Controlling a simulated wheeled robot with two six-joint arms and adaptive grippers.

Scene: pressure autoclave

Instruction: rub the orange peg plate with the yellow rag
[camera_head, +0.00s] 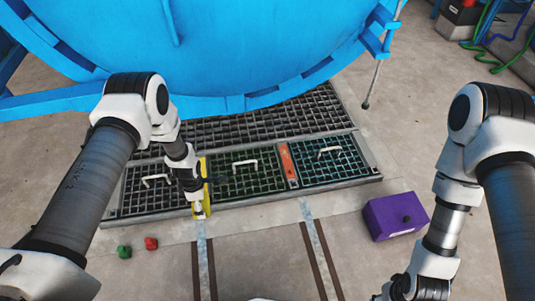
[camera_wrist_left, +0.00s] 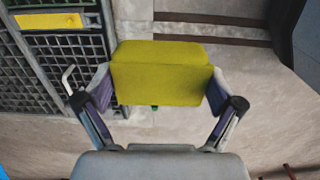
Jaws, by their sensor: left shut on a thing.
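The orange peg plate (camera_head: 288,164) is a narrow upright strip between the middle and right floor grates in the head view. My left gripper (camera_wrist_left: 160,88) is shut on the yellow rag (camera_wrist_left: 160,72), a thick yellow block between its purple pads. In the head view the left gripper is near the front edge of the grates, left of the orange plate and apart from it; my own wrist partly hides it. The right forearm runs off the bottom edge, and its gripper does not show.
A yellow plate (camera_wrist_left: 48,20) lies between the left and middle grates. White handles (camera_head: 246,163) stand up from the grates. A purple box (camera_head: 395,216) is on the floor at right. Green (camera_head: 124,252) and red (camera_head: 151,243) lumps lie at left. The blue vessel (camera_head: 220,45) fills the back.

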